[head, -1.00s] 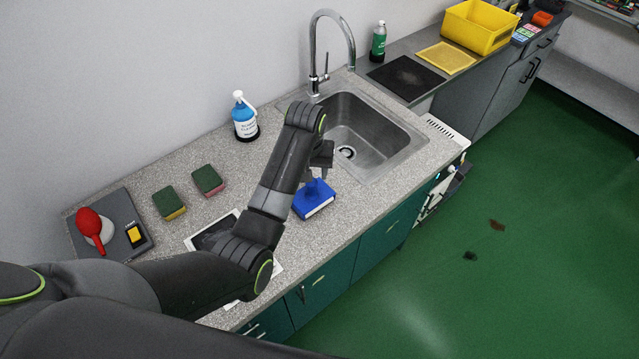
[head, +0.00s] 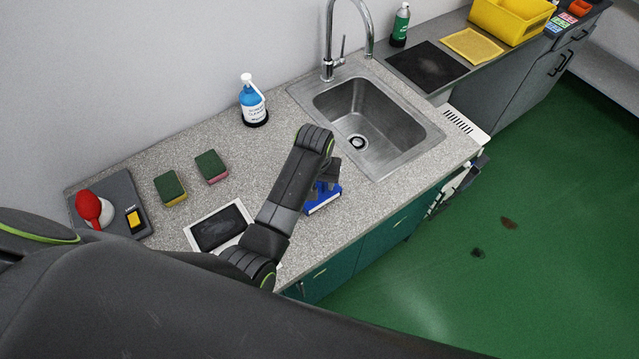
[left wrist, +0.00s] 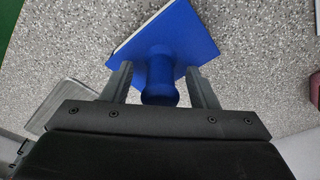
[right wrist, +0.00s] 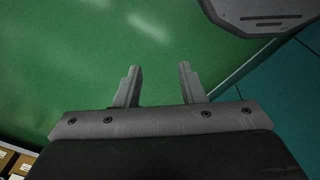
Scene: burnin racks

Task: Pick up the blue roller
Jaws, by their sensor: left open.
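The blue roller (head: 322,202) lies on the speckled counter in front of the sink. It looks like a blue block with a pale lower edge and an upright rounded knob, not clearly a roller. In the left wrist view the blue roller (left wrist: 178,42) shows its flat top and knob. My left gripper (head: 326,182) is above it, partly hiding it in the head view. In the left wrist view my left gripper (left wrist: 163,84) is open, with its fingers on both sides of the knob and gaps visible. My right gripper (right wrist: 159,68) is open and empty above the green floor.
The sink (head: 365,125) is behind and right of the roller. A white-framed dark tablet (head: 217,228) lies to the left. Two sponges (head: 211,167), a blue bottle (head: 252,103) and a grey tray (head: 126,190) are farther off. The counter's front edge is close to the roller.

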